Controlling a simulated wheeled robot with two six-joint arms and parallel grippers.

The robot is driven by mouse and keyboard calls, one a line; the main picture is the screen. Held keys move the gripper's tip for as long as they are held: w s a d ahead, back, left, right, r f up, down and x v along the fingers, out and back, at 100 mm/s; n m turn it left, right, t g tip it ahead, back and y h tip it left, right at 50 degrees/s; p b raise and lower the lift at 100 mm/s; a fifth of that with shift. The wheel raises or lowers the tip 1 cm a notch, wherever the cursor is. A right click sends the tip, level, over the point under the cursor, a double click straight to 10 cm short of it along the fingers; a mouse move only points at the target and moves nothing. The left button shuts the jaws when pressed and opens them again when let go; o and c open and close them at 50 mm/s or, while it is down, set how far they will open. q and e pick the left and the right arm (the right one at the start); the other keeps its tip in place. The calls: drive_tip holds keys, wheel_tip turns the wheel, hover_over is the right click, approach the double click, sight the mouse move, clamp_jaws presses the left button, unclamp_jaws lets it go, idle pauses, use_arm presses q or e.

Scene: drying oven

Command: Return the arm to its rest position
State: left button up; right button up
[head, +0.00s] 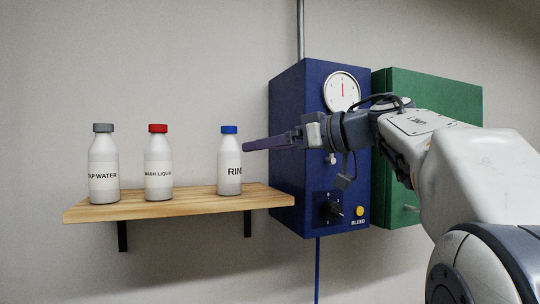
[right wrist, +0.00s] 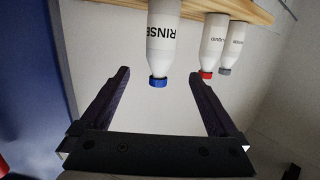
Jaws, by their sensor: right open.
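My right arm (head: 430,135) comes in from the right in the head view. Its gripper (head: 250,146) is level with the upper part of the blue-capped RINSE bottle (head: 229,178), close to its right side. In the right wrist view the gripper (right wrist: 160,82) has its fingers spread wide, with nothing held between them. The RINSE bottle also shows there (right wrist: 162,45), upside down in the picture, with its blue cap toward the gap between the fingers. The bottle stands upright on the shelf. My left gripper is not in view.
A wooden shelf (head: 150,208) also holds a red-capped wash liquid bottle (head: 158,165) and a grey-capped tap water bottle (head: 103,165). A blue box (head: 290,130) with a dial gauge (head: 341,91) and knob (head: 331,209) stands behind my forearm. A green cabinet (head: 440,88) is at right.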

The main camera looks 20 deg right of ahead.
sight(234, 139)
drive_tip(key=shift+v, duration=0.85)
drive_tip(key=p+x, duration=0.4)
drive_tip(key=x, duration=0.8)
drive_tip(key=shift+a+r+p, duration=0.1)
drive_tip(key=shift+r+p, duration=0.05)
drive_tip(key=shift+p, duration=0.15)
drive_tip(key=shift+w+r, duration=0.1)
drive_tip(key=shift+r, duration=0.05)
drive_tip(key=shift+r+b, duration=0.3)
drive_tip(key=shift+r, duration=0.95)
drive_tip(key=shift+f, duration=0.1)
